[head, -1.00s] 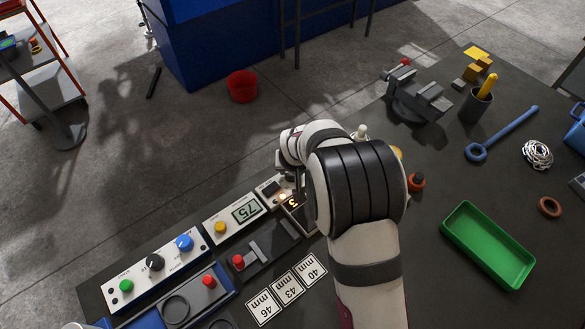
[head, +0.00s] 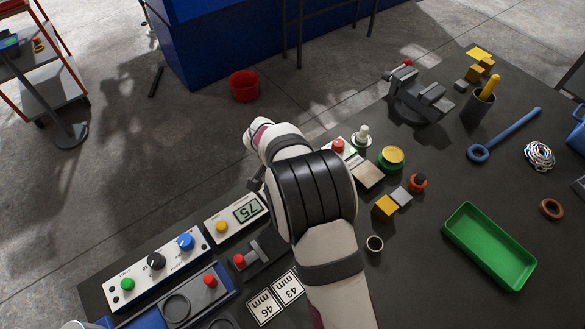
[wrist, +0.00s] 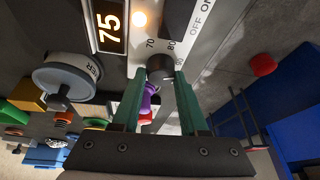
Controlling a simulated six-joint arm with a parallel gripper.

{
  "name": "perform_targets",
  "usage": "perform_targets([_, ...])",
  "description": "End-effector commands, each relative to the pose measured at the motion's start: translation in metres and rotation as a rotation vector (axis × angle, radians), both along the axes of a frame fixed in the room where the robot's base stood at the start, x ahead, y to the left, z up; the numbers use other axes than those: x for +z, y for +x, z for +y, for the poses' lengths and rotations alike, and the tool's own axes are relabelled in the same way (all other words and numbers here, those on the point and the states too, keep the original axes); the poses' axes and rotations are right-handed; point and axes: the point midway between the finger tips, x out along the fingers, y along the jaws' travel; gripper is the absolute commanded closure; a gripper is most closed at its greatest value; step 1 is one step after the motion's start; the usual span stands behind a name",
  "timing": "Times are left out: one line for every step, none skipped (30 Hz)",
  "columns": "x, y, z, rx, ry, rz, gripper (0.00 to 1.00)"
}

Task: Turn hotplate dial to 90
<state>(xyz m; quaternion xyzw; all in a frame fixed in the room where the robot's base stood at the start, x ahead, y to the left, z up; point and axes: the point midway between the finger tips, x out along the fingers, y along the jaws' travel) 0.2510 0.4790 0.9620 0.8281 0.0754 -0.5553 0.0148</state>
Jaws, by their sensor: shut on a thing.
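The hotplate dial (wrist: 160,66) is a dark round knob on a light panel in the wrist view, with 70, 80 and 90 printed around it. My gripper (wrist: 161,82) has its two green fingers shut on the dial, one on each side. The dial's pointer cannot be made out. The orange display (wrist: 109,28) beside it reads 75, and a small lamp (wrist: 139,18) glows next to it. A dark switch (wrist: 178,18) sits by the OFF and ON marks. In the head view my arm hides the dial and the gripper's fingertips.
Left of my arm are a panel with a yellow button (head: 221,227) and an LCD reading 75, and a red-knobbed lever (head: 239,260). To the right are a yellow block (head: 385,207), a red button (head: 338,146) and a green tray (head: 488,245). The dark table between them has free room.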

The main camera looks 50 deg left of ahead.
Motion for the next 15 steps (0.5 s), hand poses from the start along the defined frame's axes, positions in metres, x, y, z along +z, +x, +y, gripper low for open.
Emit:
perform_targets([-0.0009,-0.001,0.0004,-0.013,0.001,0.002,1.0])
perform_targets([-0.0009,-0.001,0.0003,-0.021,0.0,0.001,1.0])
perform_targets([-0.0009,-0.001,0.0001,-0.029,-0.001,0.002,1.0])
perform_targets([-0.0009,-0.0011,0.0001,-0.035,-0.001,0.002,1.0])
perform_targets([-0.0008,-0.0011,0.0002,-0.04,-0.001,0.001,1.0])
perform_targets([-0.0008,-0.0011,0.0003,-0.044,0.0,0.002,1.0])
perform_targets([-0.0008,-0.001,0.0004,-0.048,0.0,0.002,1.0])
perform_targets([-0.0008,-0.001,0.0004,-0.051,0.0,0.001,1.0])
perform_targets([-0.0008,-0.001,0.0005,-0.054,0.001,0.001,1.0])
perform_targets([-0.0008,-0.0011,0.0005,-0.055,0.0,0.001,1.0])
perform_targets([-0.0008,-0.0011,0.0005,-0.056,0.0,0.001,1.0])
perform_targets([-0.0008,-0.0011,0.0005,-0.057,0.001,0.001,1.0])
perform_targets([-0.0008,-0.0011,0.0005,-0.057,0.0,0.001,1.0])
perform_targets([-0.0008,-0.0011,0.0005,-0.057,0.0,0.001,1.0])
perform_targets([-0.0009,-0.0012,0.0004,-0.057,0.0,0.002,1.0])
